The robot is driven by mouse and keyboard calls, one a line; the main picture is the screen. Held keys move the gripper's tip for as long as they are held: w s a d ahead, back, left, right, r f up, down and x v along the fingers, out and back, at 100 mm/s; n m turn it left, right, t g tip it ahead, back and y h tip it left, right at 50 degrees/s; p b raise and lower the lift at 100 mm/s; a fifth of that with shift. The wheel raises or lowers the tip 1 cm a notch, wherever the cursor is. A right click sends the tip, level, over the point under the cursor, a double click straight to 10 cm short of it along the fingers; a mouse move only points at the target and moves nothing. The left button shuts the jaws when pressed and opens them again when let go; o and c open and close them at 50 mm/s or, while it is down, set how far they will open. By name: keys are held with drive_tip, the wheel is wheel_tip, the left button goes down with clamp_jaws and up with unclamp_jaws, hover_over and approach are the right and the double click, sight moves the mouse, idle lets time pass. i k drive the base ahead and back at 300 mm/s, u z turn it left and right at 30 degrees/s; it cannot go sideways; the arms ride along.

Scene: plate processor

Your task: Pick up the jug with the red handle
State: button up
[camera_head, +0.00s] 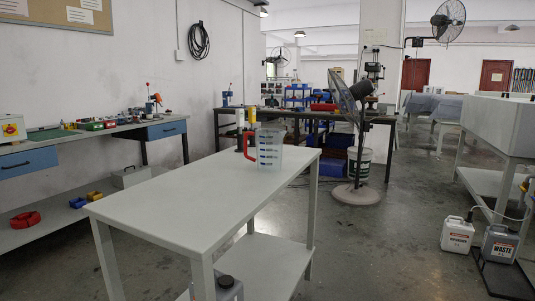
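A clear, see-through jug (269,150) with dark markings on its side stands upright near the far end of a white table (190,205). Its red handle (249,146) points to the left. A small dark and pale shape shows just left of the handle, and I cannot tell what it is. My gripper is not in view.
The white tabletop in front of the jug is bare. A lower shelf (270,262) holds a grey container with a dark cap (226,284). A pedestal fan (358,130) stands behind to the right. Labelled jugs (458,234) stand at the right. A cluttered workbench (85,138) lines the left wall.

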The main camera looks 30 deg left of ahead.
sight(263, 150)
drive_tip(key=u, duration=2.75)
drive_tip(key=i, duration=4.7)
drive_tip(key=z, duration=2.25)
drive_tip(key=i, duration=0.75)
drive_tip(key=z, duration=0.05)
